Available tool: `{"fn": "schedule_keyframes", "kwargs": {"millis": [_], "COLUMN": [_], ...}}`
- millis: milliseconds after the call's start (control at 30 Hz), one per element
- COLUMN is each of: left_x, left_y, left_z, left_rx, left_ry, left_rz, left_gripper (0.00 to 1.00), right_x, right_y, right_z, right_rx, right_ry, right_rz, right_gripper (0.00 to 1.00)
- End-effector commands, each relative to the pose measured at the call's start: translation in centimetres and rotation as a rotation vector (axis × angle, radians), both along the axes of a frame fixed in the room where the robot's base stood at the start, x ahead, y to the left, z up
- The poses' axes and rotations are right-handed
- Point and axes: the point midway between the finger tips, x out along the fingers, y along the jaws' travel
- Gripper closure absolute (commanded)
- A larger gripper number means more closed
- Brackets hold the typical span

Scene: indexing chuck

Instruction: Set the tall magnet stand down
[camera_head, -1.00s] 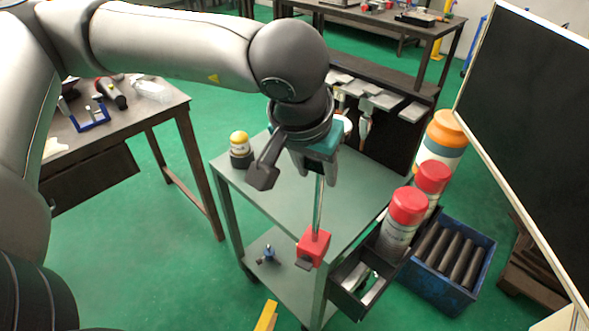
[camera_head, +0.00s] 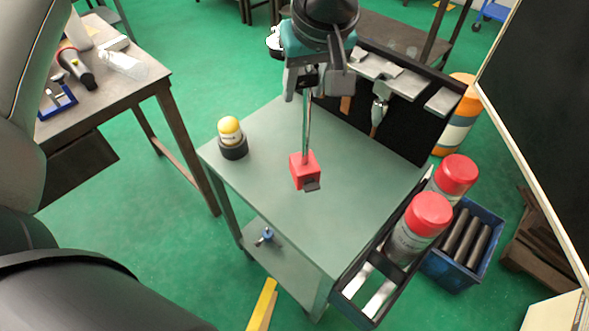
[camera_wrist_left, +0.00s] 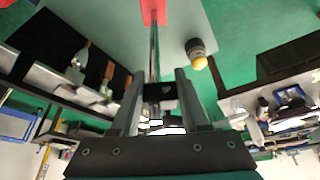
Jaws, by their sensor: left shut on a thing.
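The tall magnet stand has a red block base (camera_head: 304,170) and a thin upright metal rod. In the head view it stands over the middle of the green-grey cart top (camera_head: 330,228); I cannot tell whether the base touches the surface. My left gripper (camera_head: 308,88) is shut on the upper part of the stand, above the base. In the left wrist view the gripper (camera_wrist_left: 160,92) has the dark clamp and rod between its fingers, and the red base (camera_wrist_left: 153,12) shows at the top edge, partly cut off. My right gripper is out of view.
A yellow-capped container in a black holder (camera_head: 232,140) stands at the cart's left. Red-capped cans (camera_head: 421,225) sit in a side rack on the right. A black tool panel (camera_head: 400,125) rises along the back edge. The cart top around the base is clear.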

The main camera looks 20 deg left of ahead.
Motion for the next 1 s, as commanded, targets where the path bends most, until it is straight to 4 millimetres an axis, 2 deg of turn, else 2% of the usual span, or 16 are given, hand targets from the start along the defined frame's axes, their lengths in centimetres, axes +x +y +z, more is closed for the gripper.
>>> {"fn": "schedule_keyframes", "kwargs": {"millis": [233, 1000], "left_x": [1.6, 3.9], "left_y": [-0.1, -0.9], "left_z": [1.8, 6.2], "left_rx": [-0.001, 0.000], "left_ry": [-0.005, 0.002], "left_rz": [0.438, 1.781], "left_gripper": [1.00, 1.00], "right_x": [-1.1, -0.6], "right_y": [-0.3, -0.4], "right_z": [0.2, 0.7], "right_rx": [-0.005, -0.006], "right_ry": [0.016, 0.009], "right_rz": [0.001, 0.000], "right_gripper": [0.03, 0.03]}}
